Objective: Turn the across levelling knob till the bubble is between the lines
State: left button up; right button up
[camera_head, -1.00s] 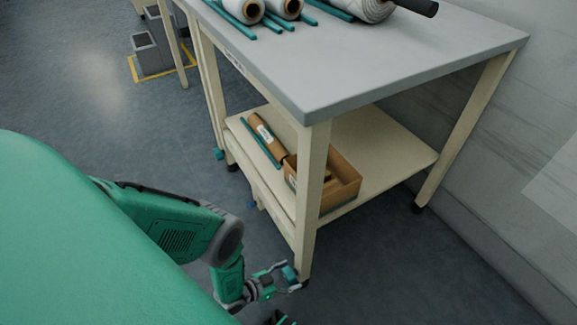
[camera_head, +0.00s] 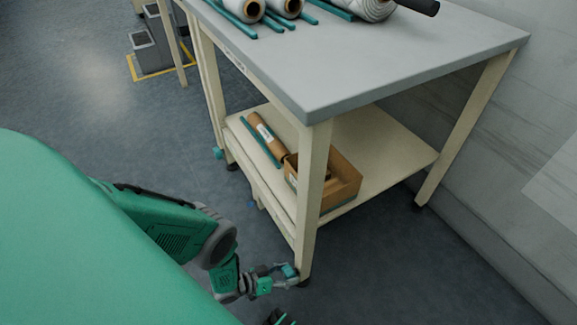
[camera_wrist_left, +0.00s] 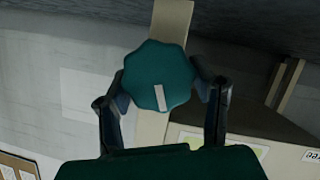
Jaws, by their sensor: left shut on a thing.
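The teal levelling knob (camera_head: 289,270) is low on the table's near leg. My left gripper (camera_head: 284,271) is shut on the knob. In the wrist view its two dark fingers touch the knob's left and right sides. I cannot make out the bubble or its lines in any view.
The grey table (camera_head: 400,70) carries white rolls (camera_head: 243,8) and teal rods. Its lower shelf (camera_head: 385,150) holds a cardboard box (camera_head: 341,185) and a brown roll (camera_head: 266,137). Another teal knob (camera_head: 218,153) is at a farther leg. Open floor lies left; a wall stands right.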

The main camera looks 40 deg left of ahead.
pick_arm(q)
jog(key=shift+s+a+f+n+h, duration=0.15)
jog(key=shift+s+f+n+h, duration=0.15)
jog(key=shift+n+h, duration=0.4)
jog(key=shift+n, duration=0.3)
jog(key=o, duration=1.2)
jog(key=shift+c, duration=0.2)
jog(key=shift+w, duration=0.1)
jog(key=shift+r, duration=0.1)
jog(key=v, duration=1.2)
